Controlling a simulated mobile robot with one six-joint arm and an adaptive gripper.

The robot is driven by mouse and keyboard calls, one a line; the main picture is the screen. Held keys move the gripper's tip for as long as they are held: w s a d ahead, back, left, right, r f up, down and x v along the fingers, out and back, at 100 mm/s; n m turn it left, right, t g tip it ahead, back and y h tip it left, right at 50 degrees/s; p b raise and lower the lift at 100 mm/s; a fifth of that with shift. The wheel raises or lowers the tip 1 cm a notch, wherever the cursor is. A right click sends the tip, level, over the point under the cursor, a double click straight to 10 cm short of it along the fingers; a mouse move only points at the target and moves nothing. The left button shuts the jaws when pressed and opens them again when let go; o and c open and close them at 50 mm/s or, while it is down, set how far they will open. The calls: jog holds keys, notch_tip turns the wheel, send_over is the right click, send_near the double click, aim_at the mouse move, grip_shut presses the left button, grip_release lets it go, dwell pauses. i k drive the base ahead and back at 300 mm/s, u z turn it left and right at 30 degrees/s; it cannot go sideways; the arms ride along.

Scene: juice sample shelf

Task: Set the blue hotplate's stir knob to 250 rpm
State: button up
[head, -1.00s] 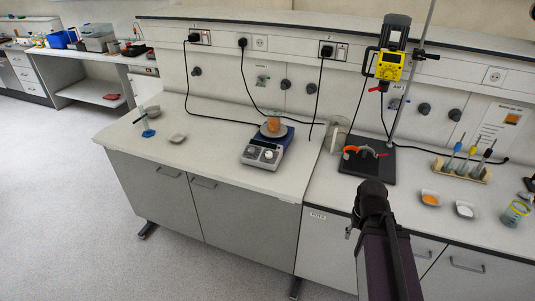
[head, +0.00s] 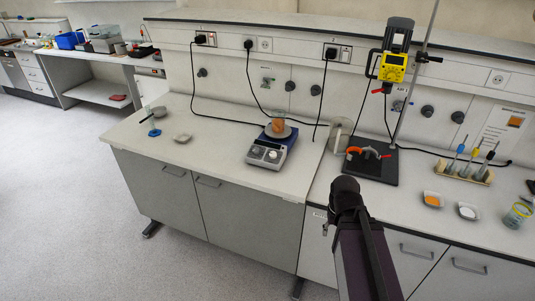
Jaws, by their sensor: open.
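The blue hotplate (head: 265,154) stands on the left bench near its right end. Its pale front panel with knobs faces the bench's front edge. The knobs are too small for me to read a setting or tell which is the stir knob. A glass beaker with orange liquid (head: 278,127) stands on its round plate. My dark arm reaches up from the bottom, right of the hotplate and apart from it. My gripper's fingers cannot be made out in this view.
A clear container (head: 340,133) stands right of the hotplate, beside a black stand base (head: 372,166) with a yellow-fronted overhead stirrer (head: 391,68). A white dish (head: 183,137) lies farther left. Cables run behind the hotplate. The bench in front of it is clear.

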aim_at(273, 155)
jog(key=z, duration=0.05)
jog(key=i, duration=1)
jog(key=u, duration=0.1)
